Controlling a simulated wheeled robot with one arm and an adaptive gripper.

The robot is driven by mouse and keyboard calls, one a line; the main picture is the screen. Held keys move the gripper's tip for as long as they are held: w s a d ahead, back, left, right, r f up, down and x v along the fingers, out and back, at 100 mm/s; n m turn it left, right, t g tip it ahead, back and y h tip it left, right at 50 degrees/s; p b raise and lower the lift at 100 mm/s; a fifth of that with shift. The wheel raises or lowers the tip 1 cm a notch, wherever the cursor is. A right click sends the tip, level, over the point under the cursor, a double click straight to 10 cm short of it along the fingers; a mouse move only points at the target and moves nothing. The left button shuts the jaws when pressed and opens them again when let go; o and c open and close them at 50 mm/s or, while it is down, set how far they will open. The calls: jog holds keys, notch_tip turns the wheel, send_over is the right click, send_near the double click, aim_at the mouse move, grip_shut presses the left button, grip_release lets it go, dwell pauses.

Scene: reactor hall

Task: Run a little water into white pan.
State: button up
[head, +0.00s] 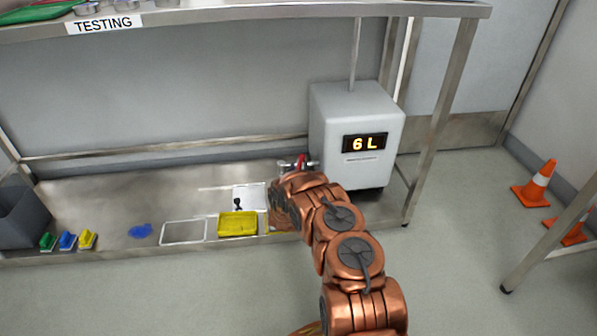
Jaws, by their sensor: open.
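A pale rectangular piece (249,197) with a small black item on it lies on the lower shelf, left of my arm's end. A white-rimmed rectangle (184,232) lies near the shelf's front edge; I cannot tell which of the two is the white pan. A tap with a red part (301,163) shows at the left side of the grey tank (357,135), whose display reads 6 L. My gripper (281,208) is at the shelf just in front of the tap, open; its fingertips are mostly hidden by my arm. I see no water running.
A yellow tray (237,224) lies left of my gripper. Green, blue and yellow brushes (67,240) and a blue patch (141,231) lie further left. An upper shelf (240,20) labelled TESTING hangs above. Orange cones (535,184) stand right; the front floor is clear.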

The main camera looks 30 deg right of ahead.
grip_shut()
dwell(0.4)
dwell(0.4)
